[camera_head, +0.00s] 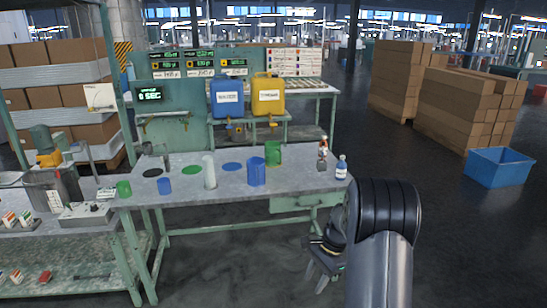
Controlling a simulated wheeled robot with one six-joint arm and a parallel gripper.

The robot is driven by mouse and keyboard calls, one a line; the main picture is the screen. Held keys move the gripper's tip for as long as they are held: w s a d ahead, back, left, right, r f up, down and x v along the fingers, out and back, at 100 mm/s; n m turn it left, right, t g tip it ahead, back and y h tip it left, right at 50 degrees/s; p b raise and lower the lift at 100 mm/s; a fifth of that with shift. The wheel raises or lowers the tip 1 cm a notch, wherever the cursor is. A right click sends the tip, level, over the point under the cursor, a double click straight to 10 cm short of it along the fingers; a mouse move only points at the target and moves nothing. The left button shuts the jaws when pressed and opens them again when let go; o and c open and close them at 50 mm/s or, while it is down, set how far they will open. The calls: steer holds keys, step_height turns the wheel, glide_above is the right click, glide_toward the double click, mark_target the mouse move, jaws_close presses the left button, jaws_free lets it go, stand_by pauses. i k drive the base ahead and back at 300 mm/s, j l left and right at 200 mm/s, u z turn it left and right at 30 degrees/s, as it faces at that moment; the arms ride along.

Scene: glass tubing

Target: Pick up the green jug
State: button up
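The green jug (273,153) stands upright toward the back right of the grey workbench top (225,200). A blue jug (257,172) stands in front of it and to its left, and hides a little of its lower left side. My gripper (317,278) hangs low in front of the bench, below its top and to the right of the jugs. Its two fingers look apart, with nothing between them. It is well away from the green jug.
A white cylinder (210,172), a small green cup (124,188) and a small blue cup (164,187) stand on the bench. Two bottles (341,168) (322,156) stand at its right end. Flat green (191,170) and blue (232,166) discs mark the top.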

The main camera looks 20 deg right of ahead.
mark_target(272, 152)
steer(key=i+l, duration=0.2)
steer(key=i, duration=0.4)
steer(key=i+l, duration=0.25)
steer(key=i, duration=0.35)
steer(key=i+l+z, duration=0.1)
steer(key=i, duration=0.5)
steer(key=i+l, duration=0.25)
steer(key=i, duration=0.35)
steer(key=i+l, duration=0.2)
steer(key=i, duration=0.45)
steer(key=k+z, duration=0.05)
